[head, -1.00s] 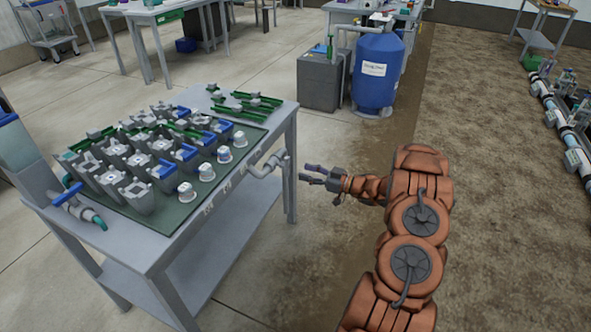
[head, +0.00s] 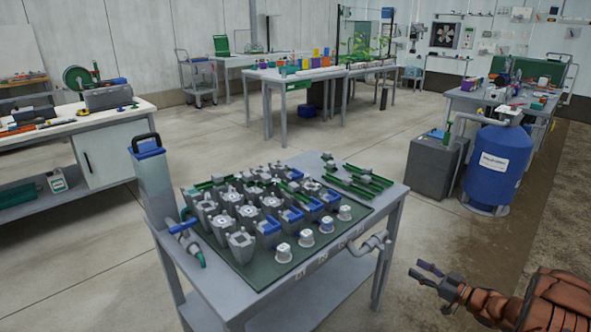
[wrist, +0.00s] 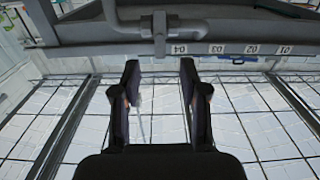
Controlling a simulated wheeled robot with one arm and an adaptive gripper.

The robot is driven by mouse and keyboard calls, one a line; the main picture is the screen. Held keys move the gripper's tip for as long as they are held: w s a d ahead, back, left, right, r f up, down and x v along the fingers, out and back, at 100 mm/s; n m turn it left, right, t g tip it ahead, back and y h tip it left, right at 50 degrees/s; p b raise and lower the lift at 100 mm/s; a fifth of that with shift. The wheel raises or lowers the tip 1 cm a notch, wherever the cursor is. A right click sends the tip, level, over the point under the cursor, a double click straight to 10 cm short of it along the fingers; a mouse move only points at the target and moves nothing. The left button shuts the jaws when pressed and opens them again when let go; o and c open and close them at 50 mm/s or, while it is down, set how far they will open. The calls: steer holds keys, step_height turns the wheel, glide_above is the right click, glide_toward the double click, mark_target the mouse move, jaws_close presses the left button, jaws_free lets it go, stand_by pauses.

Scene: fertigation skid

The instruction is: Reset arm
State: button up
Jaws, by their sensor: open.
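My gripper (head: 429,272) is at the lower right of the head view, at the end of my orange arm. Its two dark fingers are apart and point left toward the grey metal table. In the wrist view my gripper (wrist: 160,75) shows both fingers spread with nothing between them. The table's edge with a grey pipe and valve (wrist: 160,28) and number labels lies beyond the fingertips. The gripper appears apart from the table. Part of my arm is cut off by the frame edge.
The grey table (head: 232,303) carries a green mat (head: 250,276) with several grey fittings and white-capped parts. A pipe elbow (head: 372,243) sticks out on its right side. A blue tank (head: 493,165) and a grey box (head: 436,163) stand behind. Concrete floor lies open between the tables.

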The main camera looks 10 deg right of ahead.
steer(key=w+d+r+m+g+h, duration=0.2)
steer(key=w+d+r+h, duration=0.25)
steer(key=w+h, duration=0.4)
step_height(320, 180, up, 8)
steer(key=s+a+m+g+h, duration=0.2)
steer(key=m+g+h, duration=0.1)
steer(key=h, duration=0.2)
steer(key=s+a+r+g+y, duration=0.15)
steer(key=s+a+g, duration=0.35)
steer(key=s+a, duration=0.85)
steer(key=s+a+r+m+g+y, duration=0.15)
steer(key=s+a+g, duration=0.25)
steer(key=s+a, duration=1)
steer(key=s+a+r+g+y, duration=0.15)
steer(key=s+a+g, duration=0.35)
steer(key=s+a, duration=0.9)
steer(key=s+d+r+t+p, duration=0.1)
steer(key=d+r+p, duration=0.1)
steer(key=r+p, duration=0.6)
steer(key=s+d+r+p, duration=0.1)
steer(key=d+r+p, duration=0.1)
steer(key=r+p, duration=0.5)
steer(key=shift+s+d+r+t+p, duration=0.2)
steer(key=shift+s+r+t+p, duration=0.2)
steer(key=shift+r, duration=0.45)
